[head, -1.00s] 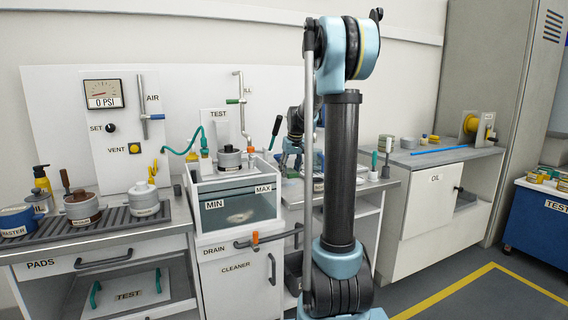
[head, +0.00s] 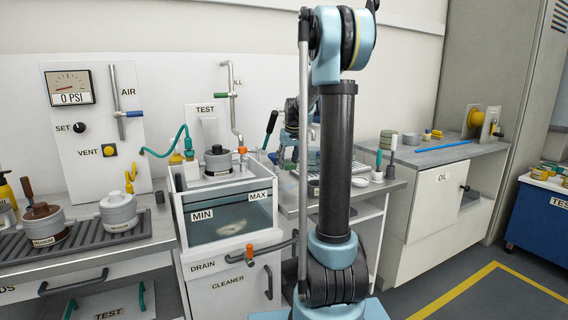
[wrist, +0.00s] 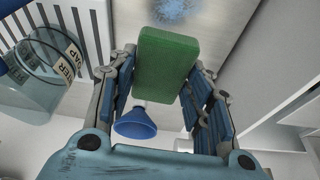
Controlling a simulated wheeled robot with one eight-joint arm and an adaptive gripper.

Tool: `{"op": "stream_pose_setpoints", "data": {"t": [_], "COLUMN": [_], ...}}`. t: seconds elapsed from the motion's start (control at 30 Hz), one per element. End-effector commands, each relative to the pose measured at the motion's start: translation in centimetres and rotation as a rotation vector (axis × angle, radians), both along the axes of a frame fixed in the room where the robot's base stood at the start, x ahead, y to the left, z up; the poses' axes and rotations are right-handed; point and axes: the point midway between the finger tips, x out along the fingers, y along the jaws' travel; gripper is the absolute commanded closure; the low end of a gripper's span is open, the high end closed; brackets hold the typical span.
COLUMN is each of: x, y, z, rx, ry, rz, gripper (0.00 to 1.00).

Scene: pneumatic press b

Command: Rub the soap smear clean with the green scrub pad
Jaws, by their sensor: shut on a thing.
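The green scrub pad (wrist: 166,62) is held between the fingers of my gripper (wrist: 160,75) in the wrist view. The gripper is shut on it, with a finger on either side. The soap smear shows as a speckled pale-blue patch (wrist: 177,9) on a light surface, at the top edge of the wrist view beyond the pad. The pad looks apart from it in the picture; the gap in depth is hard to judge. In the head view my arm hides most of the gripper, and I cannot make out the pad or smear there.
A jar labelled as soap (wrist: 38,82) is left of the gripper in the wrist view, with a blue funnel (wrist: 135,122) below the pad. In the head view a water tank (head: 228,222) stands left of my arm. A grey bench (head: 430,152) is at right.

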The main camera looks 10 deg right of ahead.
Motion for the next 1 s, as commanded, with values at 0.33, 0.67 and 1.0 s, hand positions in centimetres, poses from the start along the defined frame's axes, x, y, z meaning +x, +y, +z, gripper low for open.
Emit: {"op": "stream_pose_setpoints", "data": {"t": [0.33,0.67,1.0], "x": [0.0,0.0,0.0], "y": [1.4,1.5,1.4], "z": [-0.1,-2.1,-5.2], "rx": [0.000,0.000,0.000], "ry": [0.000,0.000,0.000], "rz": [0.017,0.017,0.017], "gripper": [0.85,0.85,0.85]}}
